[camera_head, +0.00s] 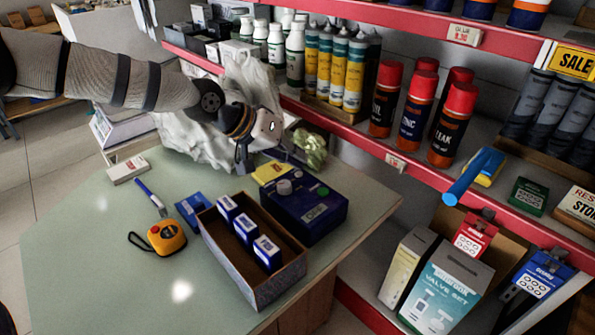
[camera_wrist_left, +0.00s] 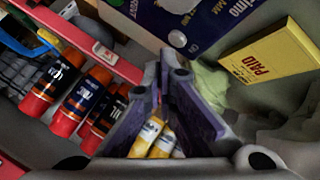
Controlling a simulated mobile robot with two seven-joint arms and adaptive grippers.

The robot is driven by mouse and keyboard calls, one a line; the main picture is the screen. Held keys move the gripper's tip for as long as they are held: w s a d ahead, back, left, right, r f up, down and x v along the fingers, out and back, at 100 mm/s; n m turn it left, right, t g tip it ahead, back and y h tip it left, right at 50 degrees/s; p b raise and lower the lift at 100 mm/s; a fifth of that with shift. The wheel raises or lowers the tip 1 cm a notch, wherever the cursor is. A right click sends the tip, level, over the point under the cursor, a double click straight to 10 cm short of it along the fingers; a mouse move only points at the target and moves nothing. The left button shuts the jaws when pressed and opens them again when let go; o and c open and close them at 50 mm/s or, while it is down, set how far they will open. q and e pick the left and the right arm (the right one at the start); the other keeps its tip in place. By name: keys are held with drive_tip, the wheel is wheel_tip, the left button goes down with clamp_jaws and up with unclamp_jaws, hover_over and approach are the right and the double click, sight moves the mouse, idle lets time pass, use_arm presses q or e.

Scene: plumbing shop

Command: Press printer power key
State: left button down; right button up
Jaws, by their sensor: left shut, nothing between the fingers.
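The printer looks like a dark blue box (camera_head: 300,222) on the pale green counter, with a grey round knob (camera_head: 284,187), a small green round key (camera_head: 323,190) and a label or display on its front. Which part is the power key I cannot tell for sure. In the left wrist view a blue box (camera_wrist_left: 190,18) with a pale round button (camera_wrist_left: 177,39) shows beyond the fingers. My left gripper (camera_head: 244,167) is shut and empty, behind and left of the printer, apart from it. Its fingers also show in the left wrist view (camera_wrist_left: 166,72). My right gripper is not in view.
A yellow PAID pad (camera_head: 272,172) lies behind the printer. An open box (camera_head: 262,290) with small blue boxes stands against its front left. A tape measure (camera_head: 167,236) lies farther left. Shelves with spray cans (camera_head: 417,112) rise behind and right. The front-left counter is clear.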

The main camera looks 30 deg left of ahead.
sight(297, 173)
use_arm(q)
drive_tip(key=shift+r, duration=0.1)
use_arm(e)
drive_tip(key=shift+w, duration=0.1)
use_arm(q)
drive_tip(key=shift+r, duration=0.1)
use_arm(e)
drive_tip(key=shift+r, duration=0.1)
use_arm(q)
wheel_tip(297, 173, up, 6)
drive_tip(key=shift+f+p, duration=0.1)
drive_tip(key=shift+p, duration=0.9)
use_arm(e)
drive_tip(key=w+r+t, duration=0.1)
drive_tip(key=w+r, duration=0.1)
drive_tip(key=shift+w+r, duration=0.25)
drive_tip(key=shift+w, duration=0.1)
